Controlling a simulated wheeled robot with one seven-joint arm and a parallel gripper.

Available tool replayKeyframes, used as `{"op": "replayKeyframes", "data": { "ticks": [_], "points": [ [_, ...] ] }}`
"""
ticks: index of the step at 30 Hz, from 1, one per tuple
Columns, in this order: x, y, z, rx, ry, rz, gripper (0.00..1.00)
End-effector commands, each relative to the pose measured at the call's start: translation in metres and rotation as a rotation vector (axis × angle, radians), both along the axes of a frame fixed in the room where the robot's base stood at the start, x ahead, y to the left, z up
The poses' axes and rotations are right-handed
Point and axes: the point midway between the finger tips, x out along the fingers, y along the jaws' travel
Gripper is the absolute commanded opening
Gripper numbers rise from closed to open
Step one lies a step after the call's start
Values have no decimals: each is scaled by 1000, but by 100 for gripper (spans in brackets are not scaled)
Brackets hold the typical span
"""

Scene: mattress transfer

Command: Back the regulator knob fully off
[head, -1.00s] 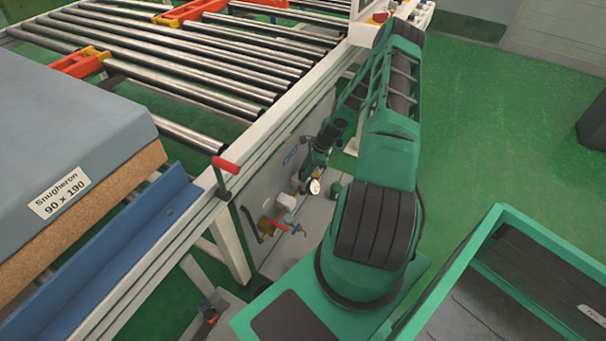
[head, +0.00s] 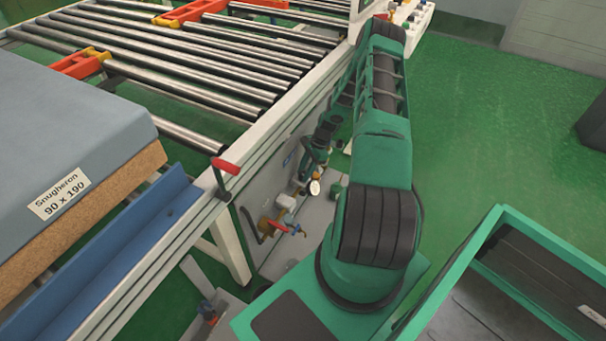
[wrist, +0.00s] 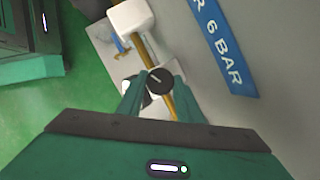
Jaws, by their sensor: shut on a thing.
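The regulator knob (wrist: 159,81) is a small dark round cap with a pale line across it, in the middle of the wrist view. My gripper (wrist: 155,92) has its two green fingers on either side of the knob and is shut on it. In the head view my gripper (head: 303,178) is at the air panel, and the knob is hidden behind it. A white-faced gauge (head: 315,187) sits just below the gripper. The knob's thread and how far it is turned cannot be read.
The grey panel (head: 281,237) carries a red-handled valve (head: 279,226) and brass pipe (wrist: 184,103). A blue label (wrist: 222,48) reads "R 6 BAR". The conveyor frame (head: 262,127) runs close by on the left, with a red lever (head: 225,165). A green-rimmed bin (head: 500,225) stands at right.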

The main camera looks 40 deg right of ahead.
Motion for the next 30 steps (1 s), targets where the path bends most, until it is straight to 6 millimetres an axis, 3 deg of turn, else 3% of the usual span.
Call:
{"op": "replayKeyframes", "data": {
  "ticks": [5,6,8,20,30],
  "points": [
    [-2,1,-1,2,5,0,10],
    [-2,1,-1,2,5,0,42],
    [-2,1,-1,2,5,0,51],
    [-1,-3,7,-1,1,-2,51],
    [-8,-25,62,-2,1,-2,51]
  ]
}}
